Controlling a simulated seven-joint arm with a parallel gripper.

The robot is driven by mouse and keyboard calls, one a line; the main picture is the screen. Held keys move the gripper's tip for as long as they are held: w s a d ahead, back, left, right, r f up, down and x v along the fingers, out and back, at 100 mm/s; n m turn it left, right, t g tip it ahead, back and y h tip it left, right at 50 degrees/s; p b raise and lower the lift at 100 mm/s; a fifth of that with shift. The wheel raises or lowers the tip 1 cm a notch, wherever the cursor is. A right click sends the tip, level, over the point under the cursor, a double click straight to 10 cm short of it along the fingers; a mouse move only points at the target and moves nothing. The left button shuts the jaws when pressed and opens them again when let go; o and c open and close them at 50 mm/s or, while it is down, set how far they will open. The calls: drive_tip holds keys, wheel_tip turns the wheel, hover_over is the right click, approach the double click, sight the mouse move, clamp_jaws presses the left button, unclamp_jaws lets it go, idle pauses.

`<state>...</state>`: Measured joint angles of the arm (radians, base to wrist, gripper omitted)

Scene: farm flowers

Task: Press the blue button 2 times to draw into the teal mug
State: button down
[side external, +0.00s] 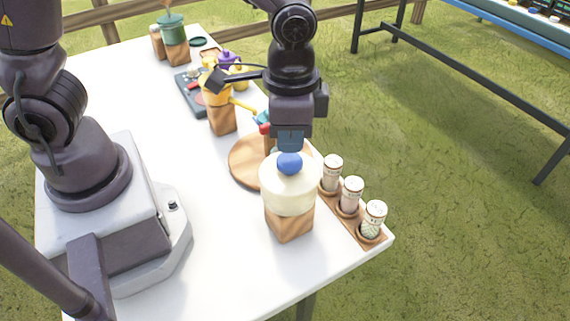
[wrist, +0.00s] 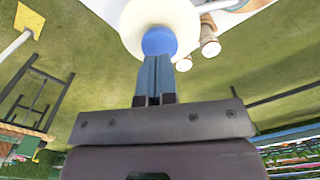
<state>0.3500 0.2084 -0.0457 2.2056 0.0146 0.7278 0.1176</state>
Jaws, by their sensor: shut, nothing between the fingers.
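The blue button (side external: 289,163) is a round knob on top of a cream dispenser (side external: 289,190) with a wooden base, near the table's front right. In the wrist view the blue button (wrist: 158,41) sits right at my fingertips. My gripper (side external: 290,147) points down over the button with its fingers together and empty. I cannot tell whether the fingertips touch the button or hover just above it. A small teal piece (side external: 262,117) shows behind my gripper by the round board. It is mostly hidden, and I cannot tell whether it is the teal mug.
A round wooden board (side external: 243,162) lies behind the dispenser, with items on it partly hidden. A wooden rack with several shakers (side external: 351,195) stands to the right.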

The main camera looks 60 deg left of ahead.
idle(0.3)
wheel_tip(320, 180, up, 6)
idle(0.6)
drive_tip(key=s+a+r+n+t, duration=0.5)
drive_tip(key=s+a+r, duration=0.4)
drive_tip(key=a, duration=0.2)
drive_tip(key=shift+a+n+t, duration=0.3)
drive_tip(key=shift+a+n, duration=0.1)
drive_tip(key=shift+n, duration=0.1)
idle(0.8)
